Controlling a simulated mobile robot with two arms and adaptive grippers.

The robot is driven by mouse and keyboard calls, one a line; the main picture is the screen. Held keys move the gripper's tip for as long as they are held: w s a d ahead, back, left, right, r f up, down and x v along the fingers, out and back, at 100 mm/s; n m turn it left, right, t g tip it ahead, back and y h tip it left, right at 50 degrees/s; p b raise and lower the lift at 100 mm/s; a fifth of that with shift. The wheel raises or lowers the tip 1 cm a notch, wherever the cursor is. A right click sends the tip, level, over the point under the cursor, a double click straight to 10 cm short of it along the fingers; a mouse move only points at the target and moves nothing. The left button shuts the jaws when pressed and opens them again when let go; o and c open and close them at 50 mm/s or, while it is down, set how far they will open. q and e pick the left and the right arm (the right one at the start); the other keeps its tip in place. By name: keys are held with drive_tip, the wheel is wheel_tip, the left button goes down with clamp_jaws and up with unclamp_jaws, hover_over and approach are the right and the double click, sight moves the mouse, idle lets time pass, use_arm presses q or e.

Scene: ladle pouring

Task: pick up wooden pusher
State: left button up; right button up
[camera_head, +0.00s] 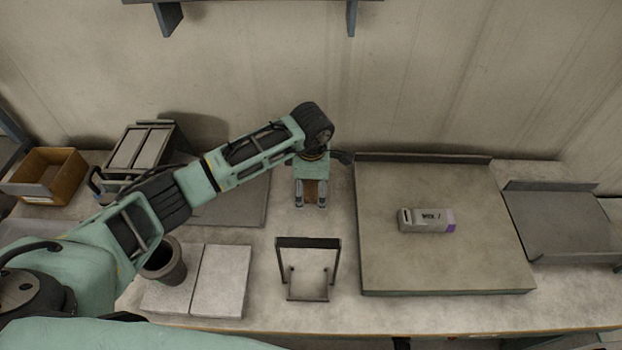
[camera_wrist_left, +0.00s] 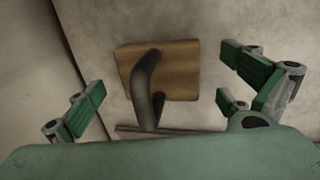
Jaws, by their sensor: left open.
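The wooden pusher is a flat brown wooden block (camera_wrist_left: 178,72) with a dark curved handle (camera_wrist_left: 148,85), seen in the left wrist view. It lies on the pale table between my open fingers, with space on both sides. In the head view a bit of its brown wood (camera_head: 311,192) shows between the fingers, and the rest is hidden under my gripper. My left gripper (camera_head: 311,204) points down over it, open; its green finger pads also show in the left wrist view (camera_wrist_left: 165,95). My right gripper is not in view.
A dark metal stand (camera_head: 308,242) is just in front of my left gripper. A large raised board (camera_head: 385,260) with a small labelled box (camera_head: 425,219) is to the right. A dark cup (camera_head: 168,268), pale tiles (camera_head: 220,280) and a wooden bin (camera_head: 72,176) are to the left. The wall is behind.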

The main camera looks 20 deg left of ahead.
use_arm(q)
drive_tip(key=shift+w+f, duration=0.2)
drive_tip(key=shift+f, duration=0.4)
drive_tip(key=c, duration=1.3)
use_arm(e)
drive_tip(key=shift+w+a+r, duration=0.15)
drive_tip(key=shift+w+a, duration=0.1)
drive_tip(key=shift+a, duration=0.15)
use_arm(q)
drive_tip(key=shift+r, duration=0.1)
drive_tip(key=shift+c, duration=0.2)
